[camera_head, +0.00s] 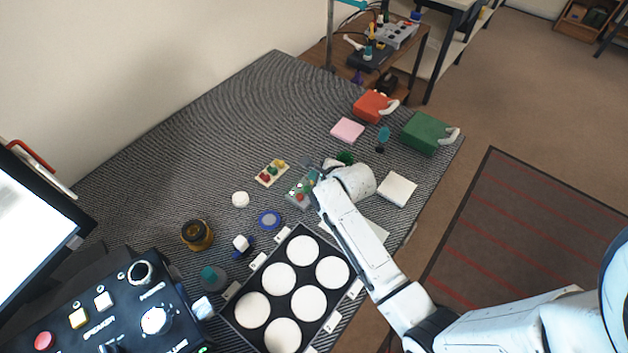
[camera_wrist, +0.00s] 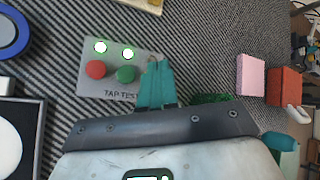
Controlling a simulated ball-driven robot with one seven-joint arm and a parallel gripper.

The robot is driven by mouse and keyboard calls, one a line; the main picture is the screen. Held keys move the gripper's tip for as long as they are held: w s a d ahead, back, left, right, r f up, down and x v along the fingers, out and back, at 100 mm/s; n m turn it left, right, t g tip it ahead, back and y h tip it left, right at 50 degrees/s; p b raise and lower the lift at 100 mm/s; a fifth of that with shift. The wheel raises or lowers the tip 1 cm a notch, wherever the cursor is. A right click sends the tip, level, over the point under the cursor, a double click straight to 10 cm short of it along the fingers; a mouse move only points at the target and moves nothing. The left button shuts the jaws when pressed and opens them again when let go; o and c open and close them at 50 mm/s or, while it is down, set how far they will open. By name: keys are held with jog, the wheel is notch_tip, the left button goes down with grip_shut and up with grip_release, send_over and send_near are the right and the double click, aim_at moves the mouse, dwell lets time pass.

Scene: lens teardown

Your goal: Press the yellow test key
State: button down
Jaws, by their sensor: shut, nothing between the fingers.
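A grey box (camera_wrist: 108,72) marked "TAP TEST" lies on the ribbed mat, with two lit lamps, a red button (camera_wrist: 96,69) and a green button (camera_wrist: 126,74). My gripper (camera_wrist: 157,70) is shut and empty, its teal fingertips over the box's right end. They cover that part, and no yellow key shows on the box; I cannot tell if the tips touch it. In the head view the box (camera_head: 298,196) is partly behind my gripper (camera_head: 313,180). A cream block (camera_head: 262,179) beside it carries red, green and yellow knobs.
A black tray (camera_head: 240,318) with white round pads lies in front of the box. Pink (camera_head: 347,130), red (camera_head: 371,106) and green (camera_head: 424,133) blocks stand behind. The mat's far left is clear.

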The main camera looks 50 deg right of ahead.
jog(key=shift+f, duration=0.4)
dwell(0.5)
jog(key=shift+r, duration=0.15)
jog(key=shift+r+p, duration=0.65)
jog(key=shift+r, duration=0.05)
notch_tip(320, 180, up, 5)
jog(key=p, duration=0.5)
dwell(1.0)
